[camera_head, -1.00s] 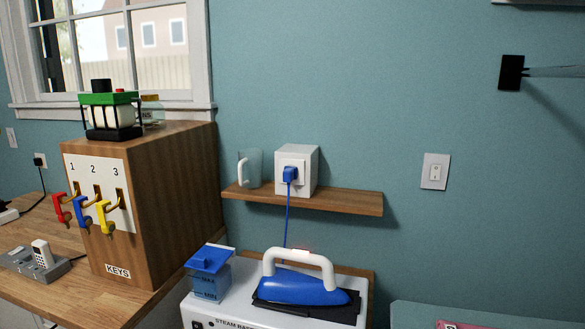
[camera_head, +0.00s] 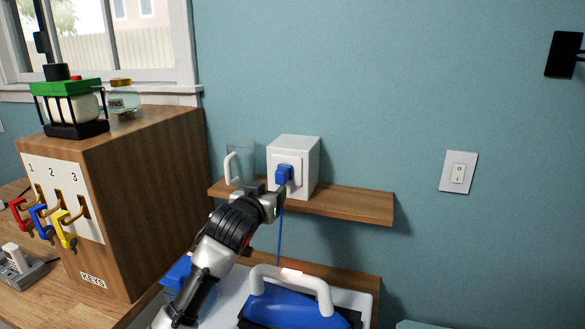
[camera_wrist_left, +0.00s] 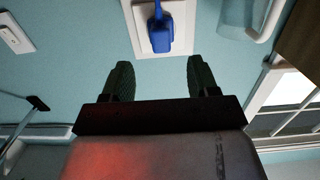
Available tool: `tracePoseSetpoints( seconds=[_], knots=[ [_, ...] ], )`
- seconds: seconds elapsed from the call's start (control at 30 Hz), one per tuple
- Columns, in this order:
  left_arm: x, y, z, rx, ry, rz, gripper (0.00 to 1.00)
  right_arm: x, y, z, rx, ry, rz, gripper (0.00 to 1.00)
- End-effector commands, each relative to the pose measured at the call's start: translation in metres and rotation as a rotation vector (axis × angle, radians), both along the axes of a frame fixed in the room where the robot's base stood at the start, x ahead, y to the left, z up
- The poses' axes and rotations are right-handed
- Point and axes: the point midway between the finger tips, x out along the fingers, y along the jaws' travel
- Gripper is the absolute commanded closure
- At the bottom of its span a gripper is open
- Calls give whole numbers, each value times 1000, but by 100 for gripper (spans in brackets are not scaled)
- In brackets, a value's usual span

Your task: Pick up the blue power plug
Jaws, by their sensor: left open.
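The blue power plug (camera_head: 284,174) sits in the socket on the front of a white box (camera_head: 307,160) on the wooden shelf. Its blue cord hangs down toward the iron. My left gripper (camera_head: 274,190) is just below and in front of the plug in the head view. In the left wrist view the plug (camera_wrist_left: 159,32) lies beyond the two dark fingertips (camera_wrist_left: 155,75), roughly in line with the space between them. The left gripper is open and empty, apart from the plug. My right gripper is not in view.
A clear mug (camera_head: 238,164) stands on the shelf (camera_head: 350,204) left of the box. The blue iron (camera_head: 285,306) with a white handle is below. A wooden key cabinet (camera_head: 150,190) stands at left. The wall at right has a light switch (camera_head: 458,172).

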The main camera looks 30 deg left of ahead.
Motion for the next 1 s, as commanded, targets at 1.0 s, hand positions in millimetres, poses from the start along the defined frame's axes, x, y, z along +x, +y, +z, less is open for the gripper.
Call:
tracePoseSetpoints(
  seconds=[1.0],
  knots=[
    [104,26,0,-2,-15,1,40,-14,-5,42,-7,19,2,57]
  ],
)
